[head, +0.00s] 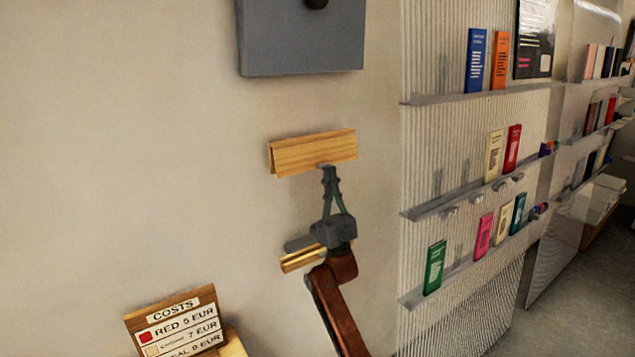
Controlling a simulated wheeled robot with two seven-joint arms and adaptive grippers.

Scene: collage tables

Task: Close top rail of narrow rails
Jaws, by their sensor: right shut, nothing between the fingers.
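The top rail (310,153) is a short light-wood piece on the beige wall, in the middle of the head view. A dark gap shows between its front board and back part at its left end. The lower rail (300,260) is on the wall below, partly hidden behind my right gripper and arm. My right gripper (328,169) points up, shut and empty, with its fingertips at the lower edge of the top rail's front board. I cannot tell whether they touch it. My left gripper is not in view.
A grey box (300,40) hangs on the wall above the top rail. A wooden price sign (178,325) stands at the lower left. Ribbed shelves (490,95) with several small coloured booklets fill the right side. The wall left of the rails is bare.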

